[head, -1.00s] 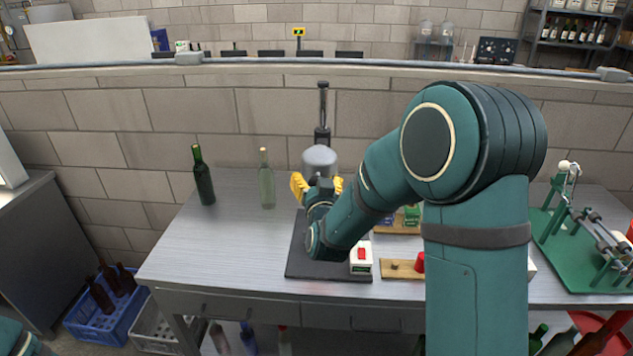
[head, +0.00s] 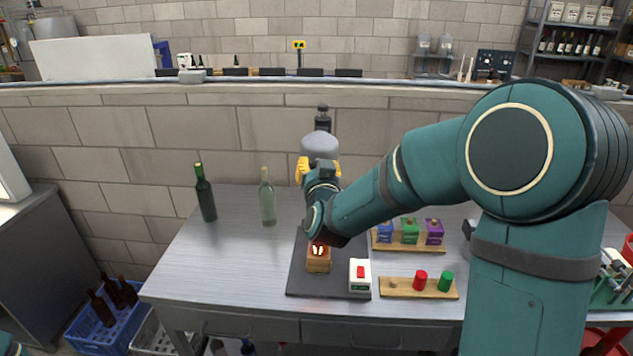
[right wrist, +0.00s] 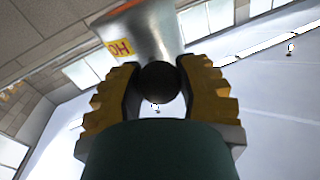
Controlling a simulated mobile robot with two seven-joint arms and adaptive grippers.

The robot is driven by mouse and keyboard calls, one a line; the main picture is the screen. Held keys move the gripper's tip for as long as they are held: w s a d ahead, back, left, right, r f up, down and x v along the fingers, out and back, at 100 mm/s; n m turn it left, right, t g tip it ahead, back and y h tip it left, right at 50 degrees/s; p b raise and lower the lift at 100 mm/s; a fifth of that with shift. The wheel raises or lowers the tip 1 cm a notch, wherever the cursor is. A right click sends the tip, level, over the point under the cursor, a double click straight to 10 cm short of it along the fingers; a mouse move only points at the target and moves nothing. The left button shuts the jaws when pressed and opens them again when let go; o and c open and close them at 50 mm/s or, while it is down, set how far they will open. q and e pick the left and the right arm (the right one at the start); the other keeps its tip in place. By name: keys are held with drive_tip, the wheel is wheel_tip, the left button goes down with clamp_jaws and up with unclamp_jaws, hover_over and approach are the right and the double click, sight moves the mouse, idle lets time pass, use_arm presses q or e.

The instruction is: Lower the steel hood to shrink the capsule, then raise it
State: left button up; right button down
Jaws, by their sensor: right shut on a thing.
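The steel hood (head: 320,144) is a grey dome on a dark upright post (head: 322,117) behind a black base plate (head: 303,281). My right gripper (head: 319,173), with yellow fingers, is just in front of and below the dome. In the right wrist view the gripper (right wrist: 158,85) is shut on the hood's dark round knob (right wrist: 160,82). The hood (right wrist: 148,38) there shows a yellow label with red letters. A wooden block (head: 318,266) with glowing spots on top sits on the base plate. My forearm partly covers the space under the hood. My left gripper is out of view.
A dark green bottle (head: 206,198) and a clear bottle (head: 267,203) stand left. A white box (head: 360,276) with a red switch is at the plate's front right. Boards with small boxes (head: 407,245) and red and green caps (head: 394,288) lie right. The left front table is clear.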

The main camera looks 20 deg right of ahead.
drive_tip(key=shift+r, duration=0.5)
drive_tip(key=c, duration=0.5)
unclamp_jaws()
drive_tip(key=shift+c, duration=0.2)
drive_tip(key=shift+s, duration=0.1)
drive_tip(key=v, duration=1.2)
